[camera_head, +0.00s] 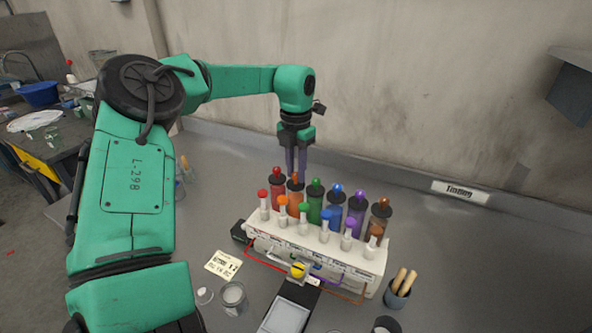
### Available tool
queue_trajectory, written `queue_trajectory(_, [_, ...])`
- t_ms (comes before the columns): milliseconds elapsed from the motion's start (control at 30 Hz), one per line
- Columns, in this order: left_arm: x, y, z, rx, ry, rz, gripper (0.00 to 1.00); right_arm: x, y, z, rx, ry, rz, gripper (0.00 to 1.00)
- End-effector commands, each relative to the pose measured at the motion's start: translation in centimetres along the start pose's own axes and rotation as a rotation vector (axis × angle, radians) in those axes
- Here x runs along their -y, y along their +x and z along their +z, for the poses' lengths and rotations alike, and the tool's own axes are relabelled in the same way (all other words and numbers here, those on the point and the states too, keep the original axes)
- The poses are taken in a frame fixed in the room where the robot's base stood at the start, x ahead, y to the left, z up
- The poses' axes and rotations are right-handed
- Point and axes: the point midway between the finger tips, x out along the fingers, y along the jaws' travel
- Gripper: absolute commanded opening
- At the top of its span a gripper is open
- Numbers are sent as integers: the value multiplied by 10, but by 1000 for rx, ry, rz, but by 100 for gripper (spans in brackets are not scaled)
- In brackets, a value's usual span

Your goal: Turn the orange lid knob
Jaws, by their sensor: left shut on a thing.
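A white rack (330,259) holds a back row of coloured bottles with dark lids and ball knobs. The orange bottle (295,202) is second from the left, with the orange lid knob (294,177) on top. My left gripper (296,172) comes down from above with its dark fingers shut on the orange lid knob. The fingers hide part of the knob, and its turn angle cannot be told. The red knob (277,170) is close on the left and the green knob (316,183) on the right. My right gripper is not in view.
White valves with coloured caps line the rack's front. A device with a yellow knob (298,270) stands before it. A glass jar (233,296) is front left, a cup with wooden handles (397,294) front right. The grey table (480,270) is clear at right.

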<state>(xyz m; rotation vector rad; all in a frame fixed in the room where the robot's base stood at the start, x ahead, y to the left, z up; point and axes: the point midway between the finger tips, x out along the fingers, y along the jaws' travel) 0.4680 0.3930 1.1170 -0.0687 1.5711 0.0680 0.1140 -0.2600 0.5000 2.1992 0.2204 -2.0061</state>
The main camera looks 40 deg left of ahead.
Motion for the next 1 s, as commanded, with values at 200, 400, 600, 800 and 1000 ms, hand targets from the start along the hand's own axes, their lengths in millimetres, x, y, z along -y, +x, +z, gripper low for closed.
queue_trajectory(200, [0, -2, 1, 6, 8, 0, 0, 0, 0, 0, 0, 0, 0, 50])
queue_trajectory(400, [0, -2, 1, 7, 7, 1, 0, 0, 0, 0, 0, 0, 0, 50])
queue_trajectory(600, [0, -2, 1, 4, 7, 1, 58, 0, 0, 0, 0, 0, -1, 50])
queue_trajectory(800, [0, -2, 1, 3, 6, 1, 58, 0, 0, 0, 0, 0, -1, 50])
queue_trajectory(1000, [0, -22, 1, 6, 7, 3, 58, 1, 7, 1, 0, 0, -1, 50])
